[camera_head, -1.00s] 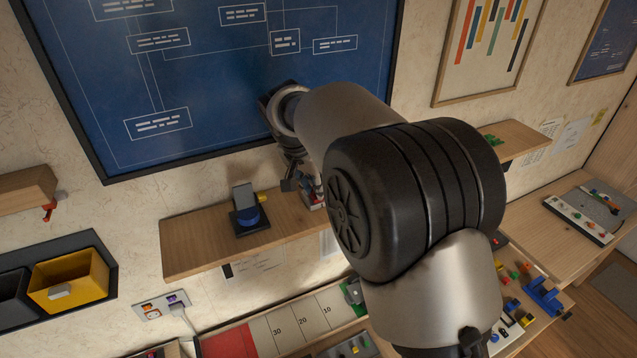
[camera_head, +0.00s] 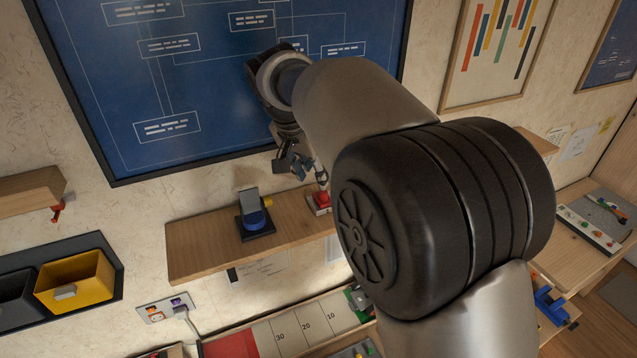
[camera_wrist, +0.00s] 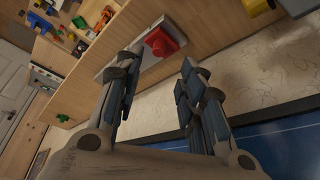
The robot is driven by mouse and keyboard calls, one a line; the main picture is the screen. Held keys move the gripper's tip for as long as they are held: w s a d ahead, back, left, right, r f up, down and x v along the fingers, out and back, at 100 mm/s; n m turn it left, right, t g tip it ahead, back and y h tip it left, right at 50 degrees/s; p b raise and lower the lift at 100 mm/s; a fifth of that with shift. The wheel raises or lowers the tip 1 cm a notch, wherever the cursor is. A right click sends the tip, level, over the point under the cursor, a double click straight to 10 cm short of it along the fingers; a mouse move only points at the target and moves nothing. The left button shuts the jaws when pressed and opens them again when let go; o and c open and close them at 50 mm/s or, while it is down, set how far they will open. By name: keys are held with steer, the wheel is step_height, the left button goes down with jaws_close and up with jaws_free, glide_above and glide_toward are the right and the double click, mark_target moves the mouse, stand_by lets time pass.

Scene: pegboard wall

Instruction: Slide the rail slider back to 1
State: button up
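A red knob on a pale base (camera_head: 320,201) stands at the right part of the wooden wall shelf (camera_head: 205,240). The red knob also shows in the wrist view (camera_wrist: 160,42), just beyond my fingertips. I cannot tell for sure whether it is the rail slider, and I see no mark "1". My gripper (camera_head: 303,170) is above the shelf, before the blue board. In the wrist view my gripper (camera_wrist: 157,68) has its two fingers spread, with nothing between them. My arm hides part of the shelf's right side.
A dark stand with a blue part (camera_head: 254,220) is on the shelf left of the knob. The blue framed board (camera_head: 215,95) is behind my gripper. A numbered strip (camera_head: 295,325) lies on the desk below. A yellow bin (camera_head: 75,280) hangs at left.

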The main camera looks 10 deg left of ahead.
steer(key=v, duration=0.4)
steer(key=shift+d+f, duration=0.1)
steer(key=s+d+f+n+y+b, duration=0.1)
steer(key=s+d+f+b, duration=0.4)
steer(key=d, duration=0.4)
steer(key=s+d+f+n+b, duration=0.1)
steer(key=s+d+f+b, duration=0.2)
steer(key=s+d+b, duration=0.45)
steer(key=s+d+f+n+b, duration=0.1)
steer(key=s+d+f+b, duration=0.3)
steer(key=s+f, duration=0.5)
steer(key=s+d+f+n+b, duration=0.1)
steer(key=s+d+f+b, duration=0.4)
steer(key=f, duration=0.7)
steer(key=s+b, duration=0.2)
steer(key=s, duration=0.2)
steer(key=shift+s+d+y, duration=0.15)
steer(key=shift+s+y, duration=0.1)
steer(key=shift+y, duration=0.15)
